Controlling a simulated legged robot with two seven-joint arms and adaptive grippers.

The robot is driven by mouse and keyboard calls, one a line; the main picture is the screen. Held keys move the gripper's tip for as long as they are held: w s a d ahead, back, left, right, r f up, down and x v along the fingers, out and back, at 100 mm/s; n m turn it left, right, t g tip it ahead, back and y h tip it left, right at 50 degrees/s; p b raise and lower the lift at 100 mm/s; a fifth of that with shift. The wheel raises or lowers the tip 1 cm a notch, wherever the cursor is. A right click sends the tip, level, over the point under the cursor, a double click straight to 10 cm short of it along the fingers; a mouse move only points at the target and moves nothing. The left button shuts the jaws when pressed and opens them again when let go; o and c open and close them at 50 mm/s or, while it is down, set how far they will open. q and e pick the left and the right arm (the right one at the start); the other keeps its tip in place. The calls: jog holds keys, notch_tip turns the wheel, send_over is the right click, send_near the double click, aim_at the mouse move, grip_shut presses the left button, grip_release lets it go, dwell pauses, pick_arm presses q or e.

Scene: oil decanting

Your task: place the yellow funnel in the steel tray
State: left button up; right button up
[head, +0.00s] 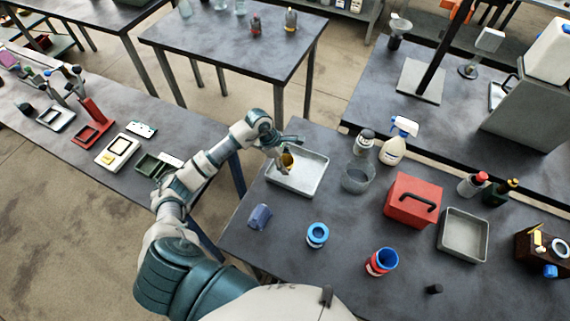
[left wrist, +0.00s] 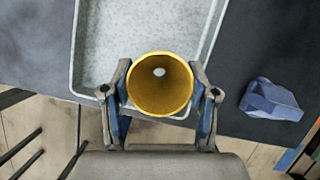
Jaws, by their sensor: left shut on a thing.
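The yellow funnel (head: 288,161) is held in my left gripper (head: 284,157), over the near-left part of the pale grey metal tray (head: 312,179). In the left wrist view the funnel (left wrist: 160,106) has its wide mouth toward the camera, between the two fingers of the gripper (left wrist: 160,90). The tray (left wrist: 92,50) lies beyond it, and the funnel overlaps its near edge in that view. Whether the funnel touches the tray floor cannot be told. The tray looks otherwise empty. My right gripper is not in view.
Right of the tray stand a glass beaker (head: 357,177), a spray bottle (head: 396,143) and a red toolbox (head: 411,200). A second metal tray (head: 464,236) lies farther right. A crumpled blue cloth-like item (head: 260,216) and a blue ring-topped item (head: 317,235) lie nearer.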

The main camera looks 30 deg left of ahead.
pick_arm(q)
jog(key=shift+x, duration=1.05)
jog(key=shift+s+d, duration=0.1)
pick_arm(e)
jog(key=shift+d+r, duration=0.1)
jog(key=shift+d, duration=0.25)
pick_arm(q)
jog(key=shift+f, duration=0.1)
